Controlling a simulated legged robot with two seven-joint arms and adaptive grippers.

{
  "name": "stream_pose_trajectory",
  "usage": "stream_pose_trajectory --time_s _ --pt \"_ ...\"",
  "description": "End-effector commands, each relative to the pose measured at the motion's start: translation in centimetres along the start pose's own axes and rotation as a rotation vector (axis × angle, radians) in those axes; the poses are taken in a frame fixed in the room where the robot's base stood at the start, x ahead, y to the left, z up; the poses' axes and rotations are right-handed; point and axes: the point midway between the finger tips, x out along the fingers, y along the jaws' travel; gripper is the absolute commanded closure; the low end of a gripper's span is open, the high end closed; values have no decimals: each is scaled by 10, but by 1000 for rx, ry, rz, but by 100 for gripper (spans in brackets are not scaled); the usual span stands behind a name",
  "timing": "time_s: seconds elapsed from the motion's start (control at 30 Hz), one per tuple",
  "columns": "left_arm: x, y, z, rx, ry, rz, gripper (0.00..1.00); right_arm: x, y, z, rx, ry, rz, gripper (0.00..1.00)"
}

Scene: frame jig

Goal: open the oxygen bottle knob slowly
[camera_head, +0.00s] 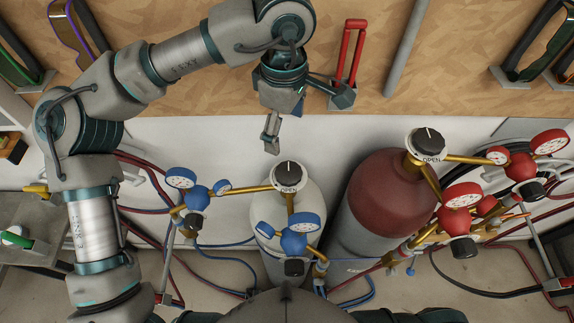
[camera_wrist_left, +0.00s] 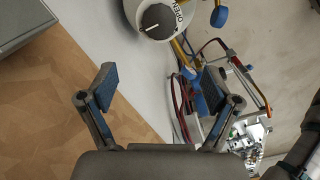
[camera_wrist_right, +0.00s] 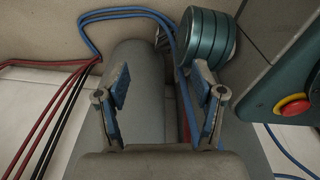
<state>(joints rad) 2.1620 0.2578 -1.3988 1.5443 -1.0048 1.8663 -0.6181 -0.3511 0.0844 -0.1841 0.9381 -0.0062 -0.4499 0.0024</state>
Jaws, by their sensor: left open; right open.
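The white-topped bottle (camera_head: 310,196) with blue gauges stands in the middle of the head view; no oxygen label is readable. Its black knob (camera_head: 288,174) sits on a white collar marked OPEN. My left gripper (camera_head: 284,120) is above and behind this knob in the head view, open and not touching it. In the left wrist view the knob (camera_wrist_left: 157,19) shows at the top, beyond the open, empty fingers (camera_wrist_left: 155,88). My right gripper is outside the head view. In the right wrist view it (camera_wrist_right: 163,90) is open and empty, with a grey cylindrical shape behind it.
A red bottle (camera_head: 392,188) with its own knob (camera_head: 427,140) and red gauges (camera_head: 461,195) stands to the right. Blue gauges (camera_head: 293,240) and a brass pipe (camera_head: 245,189) crowd the white bottle. Hoses run around the floor. A red-handled tool (camera_head: 350,50) hangs on the wooden board.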

Motion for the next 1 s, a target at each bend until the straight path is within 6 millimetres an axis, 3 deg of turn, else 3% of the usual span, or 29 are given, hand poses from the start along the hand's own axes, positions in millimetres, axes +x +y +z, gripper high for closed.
stream_pose_trajectory --time_s 0.2,0.5,0.7,1.0 --pt "56 1 1 2 3 -5 11 -1 1 -12 1 6 -1 32" --pt "118 0 1 2 2 -4 11 -4 1 -19 2 8 0 32" --pt "139 0 0 1 0 -2 11 -4 1 -20 2 9 0 32" --pt "143 1 1 1 1 -2 11 -4 1 -21 2 8 0 32"
